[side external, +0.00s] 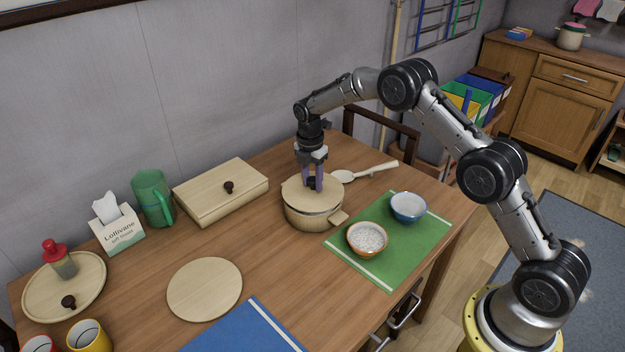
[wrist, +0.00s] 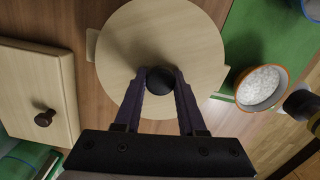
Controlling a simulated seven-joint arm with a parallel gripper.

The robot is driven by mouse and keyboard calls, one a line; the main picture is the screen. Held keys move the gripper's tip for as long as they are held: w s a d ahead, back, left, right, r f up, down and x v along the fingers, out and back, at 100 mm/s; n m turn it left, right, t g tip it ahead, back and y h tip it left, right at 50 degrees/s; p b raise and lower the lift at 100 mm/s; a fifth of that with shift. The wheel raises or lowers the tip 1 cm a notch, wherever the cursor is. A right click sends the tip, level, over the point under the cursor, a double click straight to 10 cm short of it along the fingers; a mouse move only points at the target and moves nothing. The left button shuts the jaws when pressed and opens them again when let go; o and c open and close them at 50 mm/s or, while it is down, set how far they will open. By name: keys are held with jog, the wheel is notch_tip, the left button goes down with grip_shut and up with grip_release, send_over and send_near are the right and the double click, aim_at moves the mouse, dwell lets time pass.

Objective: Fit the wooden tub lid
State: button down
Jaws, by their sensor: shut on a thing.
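The pale wooden tub (side external: 313,219) stands on the table, with a stub handle (side external: 339,217) at its near right side. The round wooden lid (side external: 296,188) is over the tub's mouth, and a thin line of rim shows beneath it at the front. I cannot tell whether it is fully seated. My gripper (side external: 313,185) points down and is shut on the lid's dark knob (wrist: 161,84). In the wrist view the lid (wrist: 150,35) hides the tub's opening, and parts of the tub's handles (wrist: 92,45) stick out on both sides.
A green mat (side external: 385,262) with a white-filled bowl (side external: 367,239) and a blue bowl (side external: 408,207) lies to the right. A wooden spoon (side external: 370,172) lies behind. A knobbed rectangular box (side external: 215,198), green jug (side external: 152,198), tissue box (side external: 118,230) and round board (side external: 205,289) are left.

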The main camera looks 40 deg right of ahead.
jog(key=shift+f, duration=0.85)
jog(key=shift+c, duration=2)
grip_release()
jog(key=shift+f, duration=0.1)
notch_tip(320, 180, up, 14)
jog(key=a, duration=0.1)
